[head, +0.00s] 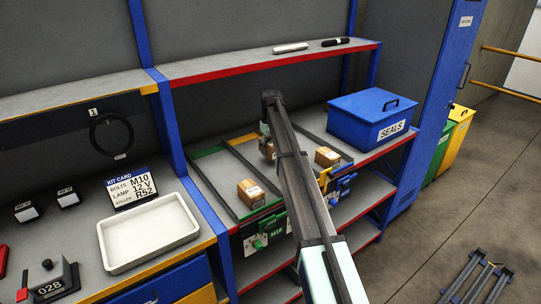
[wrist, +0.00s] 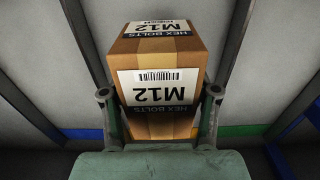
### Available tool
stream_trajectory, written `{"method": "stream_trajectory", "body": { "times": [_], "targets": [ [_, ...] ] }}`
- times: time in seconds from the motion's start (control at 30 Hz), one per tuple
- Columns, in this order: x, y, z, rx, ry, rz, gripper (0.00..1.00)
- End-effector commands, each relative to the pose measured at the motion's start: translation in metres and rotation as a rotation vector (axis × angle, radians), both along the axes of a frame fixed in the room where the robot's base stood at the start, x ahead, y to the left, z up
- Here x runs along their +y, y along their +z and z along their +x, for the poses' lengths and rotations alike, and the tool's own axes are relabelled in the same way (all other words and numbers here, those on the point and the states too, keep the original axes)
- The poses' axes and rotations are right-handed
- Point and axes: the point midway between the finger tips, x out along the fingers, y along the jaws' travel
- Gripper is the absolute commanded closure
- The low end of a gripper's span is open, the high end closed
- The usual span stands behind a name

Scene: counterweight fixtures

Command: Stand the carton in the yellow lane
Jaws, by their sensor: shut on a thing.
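My gripper (wrist: 159,93) is shut on a brown carton (wrist: 186,45) with white M12 HEX BOLTS labels, one finger on each side. The label text is upside down in the wrist view. In the head view the held carton (head: 268,149) shows only partly beside my arm. It is over the middle lane, whose yellow strip (head: 243,139) shows at the back. In the wrist view the yellow strip (wrist: 196,133) lies behind the carton, between blue and green strips. I cannot tell whether the carton's base touches the lane floor.
Dark dividers separate the lanes. Another carton (head: 250,193) stands in the green lane on the left, and one (head: 327,157) in the lane on the right. A blue SEALS box (head: 372,117) stands farther right. A red-edged shelf (head: 262,67) runs above.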

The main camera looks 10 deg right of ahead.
Motion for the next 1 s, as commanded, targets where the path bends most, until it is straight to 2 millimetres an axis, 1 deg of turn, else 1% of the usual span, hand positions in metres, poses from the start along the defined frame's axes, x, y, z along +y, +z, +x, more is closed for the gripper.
{"method": "stream_trajectory", "body": {
  "times": [0.27, 0.4, 0.53, 0.93, 0.97, 1.0],
  "targets": [
    [0.000, -0.016, 0.000, 0.001, 0.000, 0.000, 0.97],
    [0.000, -0.034, -0.001, 0.002, 0.000, 0.000, 0.97],
    [0.000, -0.048, 0.000, 0.000, 0.000, 0.000, 0.97],
    [0.000, -0.053, 0.000, 0.000, 0.000, 0.000, 0.97],
    [0.000, -0.053, 0.000, 0.000, 0.000, 0.000, 0.30],
    [0.000, -0.053, 0.000, 0.000, 0.000, 0.000, 0.15]
  ]
}}
